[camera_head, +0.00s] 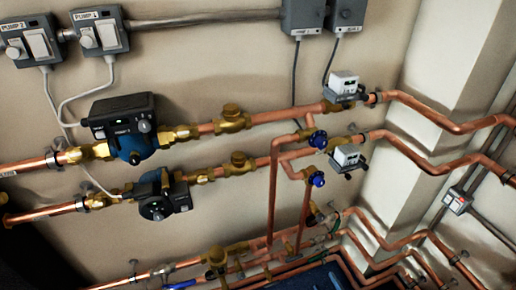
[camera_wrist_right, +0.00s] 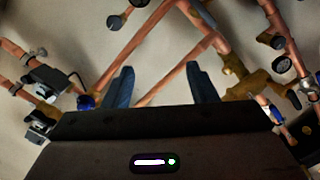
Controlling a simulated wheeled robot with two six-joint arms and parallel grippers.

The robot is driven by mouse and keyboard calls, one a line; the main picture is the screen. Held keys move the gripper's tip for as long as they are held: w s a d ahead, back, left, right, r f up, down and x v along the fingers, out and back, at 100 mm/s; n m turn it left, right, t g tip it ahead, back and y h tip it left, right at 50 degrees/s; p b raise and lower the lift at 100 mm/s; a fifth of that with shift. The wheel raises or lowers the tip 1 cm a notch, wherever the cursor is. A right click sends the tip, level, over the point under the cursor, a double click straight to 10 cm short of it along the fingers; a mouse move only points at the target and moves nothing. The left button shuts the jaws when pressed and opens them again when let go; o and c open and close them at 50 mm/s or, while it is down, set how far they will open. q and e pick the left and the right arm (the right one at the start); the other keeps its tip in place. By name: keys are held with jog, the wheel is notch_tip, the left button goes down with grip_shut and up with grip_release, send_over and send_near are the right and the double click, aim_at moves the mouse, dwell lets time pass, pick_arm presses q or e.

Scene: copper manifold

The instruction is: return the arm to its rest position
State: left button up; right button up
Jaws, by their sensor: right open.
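My right gripper (camera_wrist_right: 162,84) is in the right wrist view. Its two blue fingers stand wide apart with nothing held between them. Copper pipes (camera_wrist_right: 178,75) show beyond and between the fingers, and the gripper appears clear of them, though the exact distance cannot be told. In the head view only a dark blue part shows at the bottom edge, in front of the lower pipes; its fingers cannot be made out there. My left gripper is not in view.
Copper pipes (camera_head: 270,117) run across the wall with two pumps (camera_head: 125,125), brass fittings and blue-handled valves (camera_head: 317,180). Grey switch boxes (camera_head: 100,32) hang above. Lower pipes (camera_head: 375,242) crowd the bottom right. The wall between the upper pipes and the boxes is mostly bare.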

jog(key=s+d+f+m+g+h, duration=0.1)
jog(key=s+d+f+m+g, duration=0.1)
jog(key=s+f, duration=0.35)
jog(key=s+d+f+m+g+h, duration=0.2)
jog(key=s+f+m, duration=0.1)
jog(key=f, duration=0.6)
jog(key=s+d+f+m+g+h, duration=0.1)
jog(key=s+d+f+m+g, duration=0.2)
jog(key=f, duration=0.4)
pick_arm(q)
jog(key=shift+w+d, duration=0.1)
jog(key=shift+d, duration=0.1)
pick_arm(e)
jog(key=s+d+f+m+g, duration=0.1)
jog(key=s+f, duration=0.3)
jog(key=s, duration=0.4)
jog(key=s+d+f+m+g+h, duration=0.1)
jog(key=s+f+g, duration=0.3)
jog(key=s, duration=0.5)
jog(key=s+f+m+g, duration=0.2)
jog(key=s+f, duration=0.3)
jog(key=s, duration=0.4)
jog(key=shift+d+m+g, duration=0.4)
jog(key=shift+g, duration=0.2)
